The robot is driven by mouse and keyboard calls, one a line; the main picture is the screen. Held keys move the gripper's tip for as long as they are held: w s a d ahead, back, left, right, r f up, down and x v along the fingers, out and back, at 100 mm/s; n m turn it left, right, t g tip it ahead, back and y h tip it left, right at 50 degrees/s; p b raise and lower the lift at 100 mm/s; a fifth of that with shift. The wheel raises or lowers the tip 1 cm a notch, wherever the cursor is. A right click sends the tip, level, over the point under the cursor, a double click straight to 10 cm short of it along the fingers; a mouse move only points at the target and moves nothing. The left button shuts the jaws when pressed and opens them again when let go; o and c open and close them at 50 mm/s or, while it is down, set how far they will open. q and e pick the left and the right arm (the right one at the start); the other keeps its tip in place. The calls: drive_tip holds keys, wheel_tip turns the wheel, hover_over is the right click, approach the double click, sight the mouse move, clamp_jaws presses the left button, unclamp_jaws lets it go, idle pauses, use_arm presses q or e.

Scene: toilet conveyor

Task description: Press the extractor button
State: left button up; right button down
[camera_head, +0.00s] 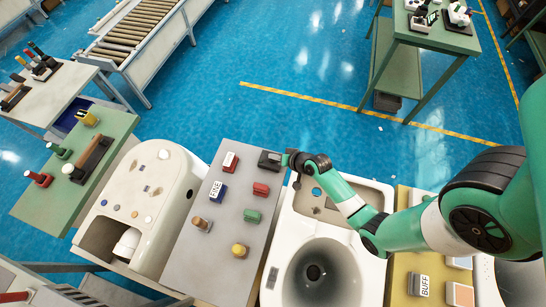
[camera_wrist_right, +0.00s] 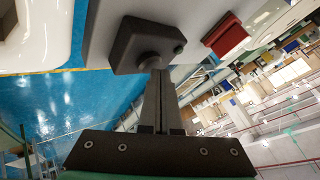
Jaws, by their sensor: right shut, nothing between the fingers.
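A dark grey box (camera_head: 268,160) sits at the far right corner of a grey panel (camera_head: 225,200). In the right wrist view the box (camera_wrist_right: 130,42) carries a round grey button (camera_wrist_right: 150,61). I cannot read a label on it. My right gripper (camera_head: 285,158) reaches in from the right, beside the box. In the wrist view its fingers (camera_wrist_right: 154,72) are shut with nothing between them, and their tips meet the button or lie just in front of it; whether it is pressed in I cannot tell. My left gripper is not in view.
The panel also holds red blocks (camera_head: 261,189), a FINE-labelled block (camera_head: 218,190), a green block (camera_head: 252,216) and a yellow knob (camera_head: 239,250). White toilets stand left (camera_head: 150,205) and right (camera_head: 325,255) of it. A BUFF block (camera_head: 418,285) sits on a yellow panel. Blue floor lies beyond.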

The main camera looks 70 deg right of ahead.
drive_tip(key=shift+f, duration=0.5)
drive_tip(key=shift+a+r+p, duration=0.1)
drive_tip(key=shift+r+p, duration=0.25)
drive_tip(key=shift+r, duration=0.05)
wheel_tip(320, 180, up, 6)
drive_tip(key=p, duration=0.6)
drive_tip(key=shift+r, duration=0.2)
drive_tip(key=shift+f, duration=0.15)
